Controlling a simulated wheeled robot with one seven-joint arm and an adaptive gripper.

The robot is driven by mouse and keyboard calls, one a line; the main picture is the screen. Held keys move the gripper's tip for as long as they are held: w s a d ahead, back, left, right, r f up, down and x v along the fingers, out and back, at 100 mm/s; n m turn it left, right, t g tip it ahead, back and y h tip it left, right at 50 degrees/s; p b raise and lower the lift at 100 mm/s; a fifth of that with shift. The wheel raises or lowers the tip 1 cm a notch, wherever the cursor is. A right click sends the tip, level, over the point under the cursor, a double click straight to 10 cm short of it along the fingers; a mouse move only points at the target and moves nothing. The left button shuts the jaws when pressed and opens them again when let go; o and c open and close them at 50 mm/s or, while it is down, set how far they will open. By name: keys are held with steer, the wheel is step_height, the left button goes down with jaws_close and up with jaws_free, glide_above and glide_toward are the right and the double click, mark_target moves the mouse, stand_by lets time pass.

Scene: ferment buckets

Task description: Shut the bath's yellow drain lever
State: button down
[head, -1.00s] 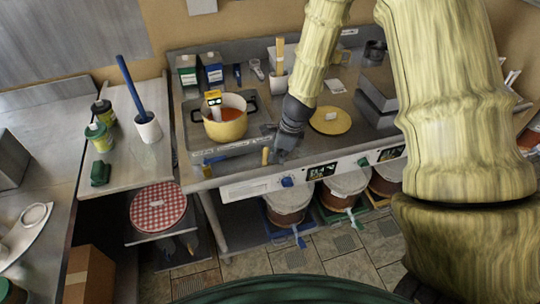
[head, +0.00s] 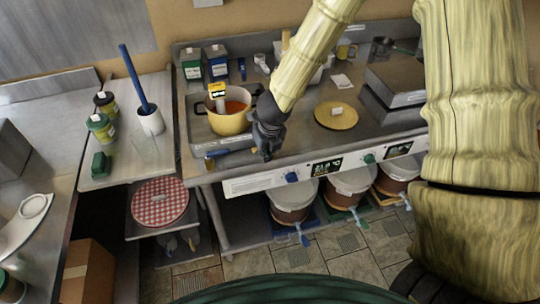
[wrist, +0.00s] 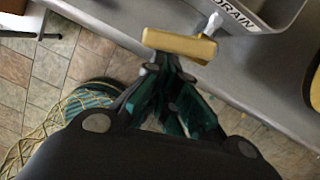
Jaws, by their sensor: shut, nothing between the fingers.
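The yellow drain lever (wrist: 180,44) shows in the wrist view as a short bar on a metal valve, beside the bath's DRAIN label (wrist: 240,14). The bath (head: 203,143) is the metal basin on the counter in the head view, with a yellow pot (head: 229,122) of orange liquid in it.
A control panel (head: 270,182) with knobs and displays runs along the counter's front edge. Several buckets with blue taps, one of them (head: 291,205), stand below. A yellow plate (head: 336,115) lies right of my gripper.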

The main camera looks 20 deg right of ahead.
steer(key=shift+w+a+m+h+b, duration=0.15)
steer(key=shift+w+a+m+b, duration=0.2)
steer(key=shift+m, duration=0.4)
steer(key=shift+w+a+m+h+b, duration=0.15)
steer(key=shift+w+a+m+b, duration=0.25)
steer(key=shift+m, duration=0.35)
steer(key=shift+d, duration=0.15)
steer(key=shift+s, duration=0.1)
steer(key=shift+s, duration=0.15)
steer(key=s+r+b, duration=0.2)
steer(key=s+r, duration=0.4)
steer(key=r, duration=0.3)
steer(key=shift+a+r, duration=0.3)
steer(key=shift+r, duration=0.1)
